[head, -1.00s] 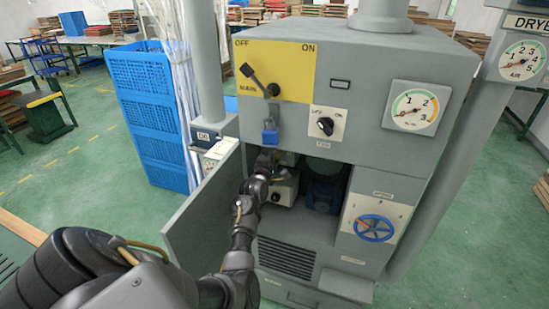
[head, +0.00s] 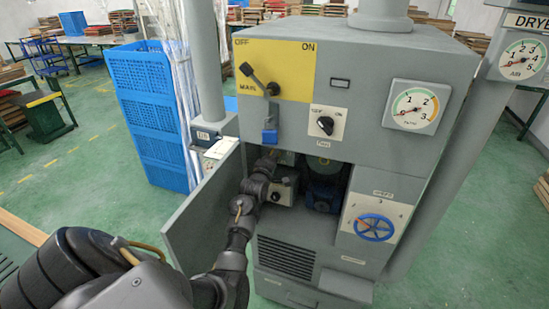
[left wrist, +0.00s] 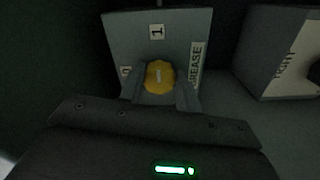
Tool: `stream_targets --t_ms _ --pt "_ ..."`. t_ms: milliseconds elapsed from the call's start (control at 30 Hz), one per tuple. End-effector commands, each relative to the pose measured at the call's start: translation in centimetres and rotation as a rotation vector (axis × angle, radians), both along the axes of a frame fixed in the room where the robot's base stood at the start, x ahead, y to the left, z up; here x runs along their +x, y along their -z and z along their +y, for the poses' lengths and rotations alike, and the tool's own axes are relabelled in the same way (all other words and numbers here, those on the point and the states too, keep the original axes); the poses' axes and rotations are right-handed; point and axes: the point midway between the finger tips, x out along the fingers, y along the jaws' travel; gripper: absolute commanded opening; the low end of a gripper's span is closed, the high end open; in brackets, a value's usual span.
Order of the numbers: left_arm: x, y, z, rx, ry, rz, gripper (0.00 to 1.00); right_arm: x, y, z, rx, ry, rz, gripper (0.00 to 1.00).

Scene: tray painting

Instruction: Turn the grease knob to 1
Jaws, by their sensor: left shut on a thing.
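The yellow grease knob (left wrist: 159,76) sits on a grey plate (left wrist: 185,27) in the left wrist view. A "1" label is above it, a "0" label at its left, and a "GREASE" label at its right. My left gripper (left wrist: 160,93) has its fingers on either side of the knob and is shut on it. A faint mark shows on the knob, but I cannot tell where it points. In the head view my left gripper (head: 268,163) reaches into the open cabinet, and the knob is hidden there. My right gripper is not in view.
The open cabinet door (head: 205,215) stands left of my arm. A blue padlock (head: 270,137) hangs above it. A blue motor (head: 322,190) and a blue handwheel (head: 374,228) are to the right.

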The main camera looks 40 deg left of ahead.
Motion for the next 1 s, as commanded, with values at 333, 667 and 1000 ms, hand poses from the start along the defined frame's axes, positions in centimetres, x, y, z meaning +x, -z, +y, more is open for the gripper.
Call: stream_targets --t_ms 333,667,1000 --pt "0.0 0.1 0.1 0.001 -0.001 0.001 0.48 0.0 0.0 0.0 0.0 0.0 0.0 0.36" --pt "0.0 0.0 0.0 0.0 0.0 0.0 0.55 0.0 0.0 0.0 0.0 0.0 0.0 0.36" --pt "-4.1 0.4 -1.4 0.001 0.0 0.001 0.55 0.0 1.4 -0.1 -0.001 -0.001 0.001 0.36"
